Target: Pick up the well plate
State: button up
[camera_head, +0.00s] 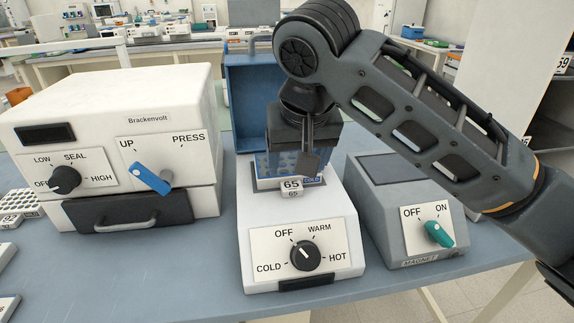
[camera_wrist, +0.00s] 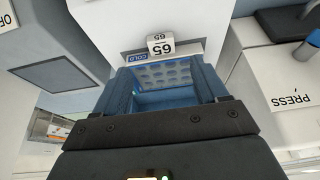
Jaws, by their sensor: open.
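The well plate (camera_head: 268,167) sits on top of the white temperature block (camera_head: 262,222), behind a small "65" tag. Its rows of round wells show in the wrist view (camera_wrist: 163,74). My gripper (camera_head: 292,160) points down over the plate in the head view and hides much of it. In the wrist view, my gripper (camera_wrist: 164,84) is open, with one finger on each side of the plate and a gap between. I cannot tell whether either finger touches the plate. The block's knob (camera_head: 305,256) points up and left, near OFF.
The white Brackenvolt sealer (camera_head: 130,110) stands left, with a blue lever (camera_head: 150,178). The grey magnet unit (camera_head: 378,205) with a teal knob (camera_head: 438,233) stands close on the right. A blue open box (camera_head: 250,95) rises behind the block. Racks lie at the far left edge.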

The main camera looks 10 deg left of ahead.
aim_at(292, 186)
jog(key=p+x, duration=0.1)
jog(key=x, duration=0.6)
jog(key=shift+s, duration=0.15)
grip_shut()
dwell(0.5)
